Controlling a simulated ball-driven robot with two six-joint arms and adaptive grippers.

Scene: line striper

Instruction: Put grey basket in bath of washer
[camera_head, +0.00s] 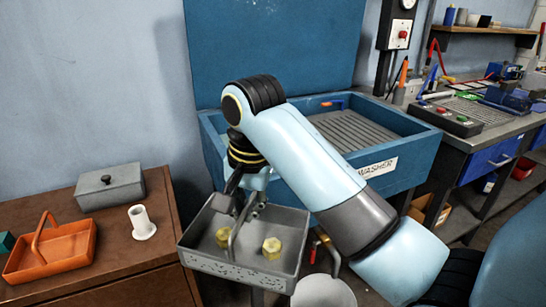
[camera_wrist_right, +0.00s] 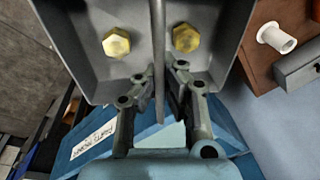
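The grey basket (camera_head: 208,262) is an open metal tray with an upright handle (camera_head: 235,235) across it. Two brass hex nuts (camera_head: 271,248) lie inside it. My right gripper (camera_head: 241,207) is shut on the handle; in the right wrist view the fingers (camera_wrist_right: 160,78) close around the handle bar, with the basket (camera_wrist_right: 75,45) beyond them. The basket is held in front of the washer, at the right end of the brown table. The washer (camera_head: 398,160) is a blue tub with its lid raised; its bath (camera_head: 355,130) has a grey slatted grate. My left gripper is not in view.
The brown table (camera_head: 110,255) holds an orange basket (camera_head: 52,250), a grey lidded box (camera_head: 110,187) and a white flanged tube (camera_head: 142,222). A round pale container (camera_head: 323,292) stands low beside the basket. A workbench (camera_head: 480,150) is at right. The visible grate is mostly clear.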

